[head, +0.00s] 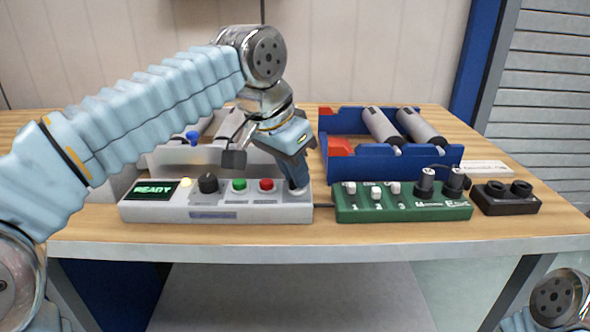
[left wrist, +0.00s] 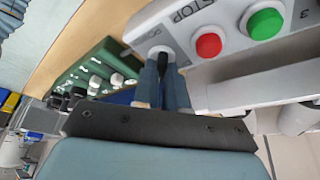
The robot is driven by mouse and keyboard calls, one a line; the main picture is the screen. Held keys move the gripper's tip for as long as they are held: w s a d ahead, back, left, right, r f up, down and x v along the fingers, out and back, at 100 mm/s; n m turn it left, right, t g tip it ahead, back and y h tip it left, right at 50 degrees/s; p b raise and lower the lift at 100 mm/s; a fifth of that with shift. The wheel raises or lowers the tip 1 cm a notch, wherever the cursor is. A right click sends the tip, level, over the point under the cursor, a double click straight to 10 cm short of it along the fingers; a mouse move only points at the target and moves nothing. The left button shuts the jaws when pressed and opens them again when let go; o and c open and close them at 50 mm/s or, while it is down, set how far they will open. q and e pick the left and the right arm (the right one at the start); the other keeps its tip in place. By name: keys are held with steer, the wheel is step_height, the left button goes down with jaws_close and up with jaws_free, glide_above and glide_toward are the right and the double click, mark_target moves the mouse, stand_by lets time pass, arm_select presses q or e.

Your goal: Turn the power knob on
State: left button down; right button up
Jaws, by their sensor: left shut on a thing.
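The light grey control box (head: 215,213) sits at the front of the table, with a green READY display (head: 152,190) on its left. My left gripper (head: 297,187) points down at the box's right end and is shut on a dark knob, which I take as the power knob. The fingers mostly hide this knob in the head view. In the left wrist view the dark knob (left wrist: 163,57) shows between the two blue fingertips (left wrist: 163,72). Its exact angle is unclear. My right gripper is not in view.
Beside the held knob are a red button (head: 267,184), a green button (head: 239,184) and another black knob (head: 208,183). A green switch box (head: 400,210) and a black two-socket block (head: 507,198) stand right. A blue tote (head: 395,165) holding cylinders is behind.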

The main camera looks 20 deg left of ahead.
arm_select(q)
steer(key=c, duration=1.2)
jaws_free()
steer(key=v, duration=1.4)
steer(key=shift+f, duration=0.1)
